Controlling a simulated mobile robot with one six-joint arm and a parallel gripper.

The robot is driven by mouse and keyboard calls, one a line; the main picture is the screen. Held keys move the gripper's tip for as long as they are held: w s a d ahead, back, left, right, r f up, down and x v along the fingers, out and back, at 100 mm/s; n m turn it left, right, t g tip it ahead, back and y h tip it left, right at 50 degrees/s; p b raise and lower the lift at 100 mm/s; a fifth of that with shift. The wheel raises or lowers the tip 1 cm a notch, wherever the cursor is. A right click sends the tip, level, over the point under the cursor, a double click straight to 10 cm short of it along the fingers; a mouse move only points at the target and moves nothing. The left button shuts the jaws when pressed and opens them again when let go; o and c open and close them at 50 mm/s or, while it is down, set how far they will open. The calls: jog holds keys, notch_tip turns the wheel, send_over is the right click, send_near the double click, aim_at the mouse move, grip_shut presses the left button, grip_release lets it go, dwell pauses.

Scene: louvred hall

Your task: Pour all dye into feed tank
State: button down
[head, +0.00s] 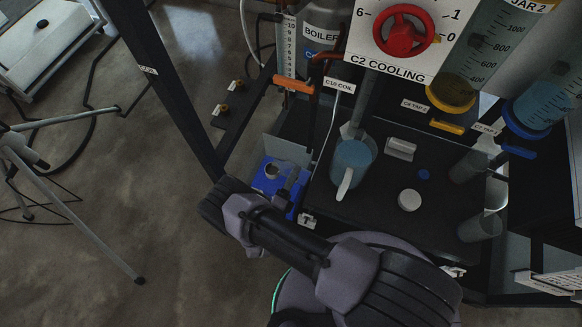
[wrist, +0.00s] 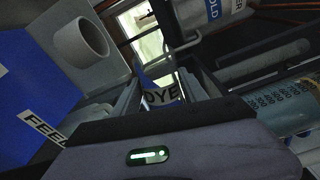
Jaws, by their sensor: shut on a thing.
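The blue feed tank (head: 265,184) stands low on the floor side of the dark bench in the head view. Its round grey opening (head: 272,171) faces up. In the wrist view the blue feed tank (wrist: 28,85), with a label starting "FEED", fills the left side, and its grey neck (wrist: 80,38) is at upper left. In the head view my gripper (head: 286,197) is beside the tank's right side. The dye container's contents and exact tilt cannot be told.
A jug of blue liquid (head: 352,158) stands on the dark bench (head: 385,215) with a white round cap (head: 409,200) and clear beakers (head: 480,228). The C2 cooling panel (head: 405,40) and jars hang behind. A dark post (head: 165,85) rises left of the tank.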

aim_at(304, 179)
jog(key=m, duration=0.4)
jog(key=a+r+m, duration=0.1)
jog(key=m, duration=0.1)
jog(key=shift+w+a+m, duration=0.1)
jog(key=shift+w+m, duration=0.15)
jog(key=shift+m, duration=0.15)
jog(key=d+r+m+p, duration=0.1)
jog(key=s+d+r+m+p, duration=0.1)
jog(key=d+r+m+p, duration=0.1)
jog(key=d+p, duration=0.1)
jog(key=shift+s+m, duration=0.4)
jog(key=shift+s+d, duration=0.1)
jog(key=shift+d, duration=0.2)
jog(key=shift+m, duration=0.3)
